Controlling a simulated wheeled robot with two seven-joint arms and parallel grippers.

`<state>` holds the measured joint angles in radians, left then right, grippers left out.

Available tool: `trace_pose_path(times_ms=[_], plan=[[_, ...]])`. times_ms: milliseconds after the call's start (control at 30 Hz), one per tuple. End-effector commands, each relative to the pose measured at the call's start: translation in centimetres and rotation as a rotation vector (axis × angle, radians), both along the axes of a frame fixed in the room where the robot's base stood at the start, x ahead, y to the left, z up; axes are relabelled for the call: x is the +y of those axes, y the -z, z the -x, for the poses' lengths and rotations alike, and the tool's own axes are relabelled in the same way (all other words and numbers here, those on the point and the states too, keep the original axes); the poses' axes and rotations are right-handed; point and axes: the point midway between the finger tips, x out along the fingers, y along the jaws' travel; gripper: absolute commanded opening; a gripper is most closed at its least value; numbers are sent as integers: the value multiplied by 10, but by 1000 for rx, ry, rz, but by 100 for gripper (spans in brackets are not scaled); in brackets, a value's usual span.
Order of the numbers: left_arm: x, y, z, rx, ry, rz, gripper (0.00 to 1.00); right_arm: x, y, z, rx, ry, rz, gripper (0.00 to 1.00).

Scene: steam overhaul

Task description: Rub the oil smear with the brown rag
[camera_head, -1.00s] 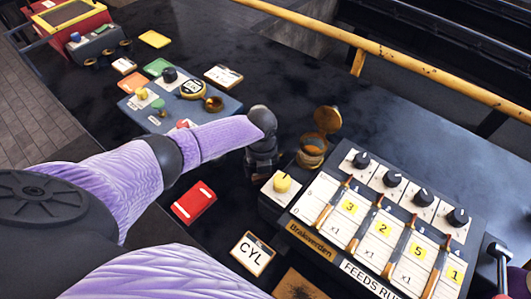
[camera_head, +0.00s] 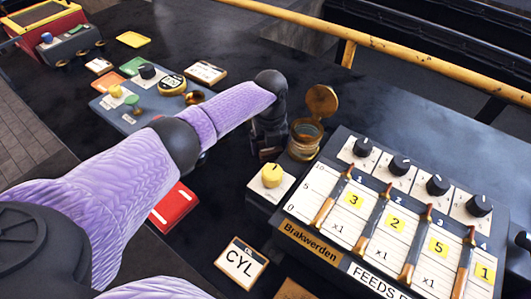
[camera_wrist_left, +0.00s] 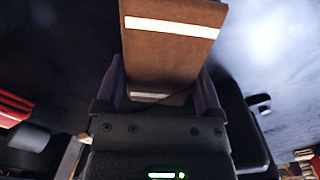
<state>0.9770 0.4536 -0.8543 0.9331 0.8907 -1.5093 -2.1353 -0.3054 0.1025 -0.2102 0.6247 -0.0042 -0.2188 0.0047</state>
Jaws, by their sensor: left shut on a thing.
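My left gripper (camera_head: 268,150) is low over the dark tabletop, just left of the open brass pot and behind the yellow knob. In the left wrist view, its fingers (camera_wrist_left: 160,92) are shut on the brown rag (camera_wrist_left: 172,60), a flat brown piece with a white stripe. In the head view the rag is mostly hidden by the gripper. I cannot tell whether it touches the table. The tabletop (camera_head: 330,100) is mottled dark, and I cannot clearly pick out the oil smear. My right gripper is not in view.
The brass pot (camera_head: 305,138) with raised lid stands close right of the gripper. The yellow knob (camera_head: 272,175) and counter panel (camera_head: 310,242) are in front. A red block (camera_head: 173,207) and CYL card (camera_head: 240,262) lie nearer. The table behind the pot is clear to the yellow rail (camera_head: 400,62).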

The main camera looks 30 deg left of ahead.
Motion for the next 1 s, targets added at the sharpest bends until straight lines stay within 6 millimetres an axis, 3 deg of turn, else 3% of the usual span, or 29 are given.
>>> trace_pose_path(times_ms=[267, 700, 1000], plan=[[0, -5, 0, 0, 0, 0, 32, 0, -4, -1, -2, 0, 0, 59], [0, -64, 0, -2, -1, -1, 32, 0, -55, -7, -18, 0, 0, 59], [0, -63, 0, -1, 0, -1, 32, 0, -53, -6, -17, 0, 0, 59]])
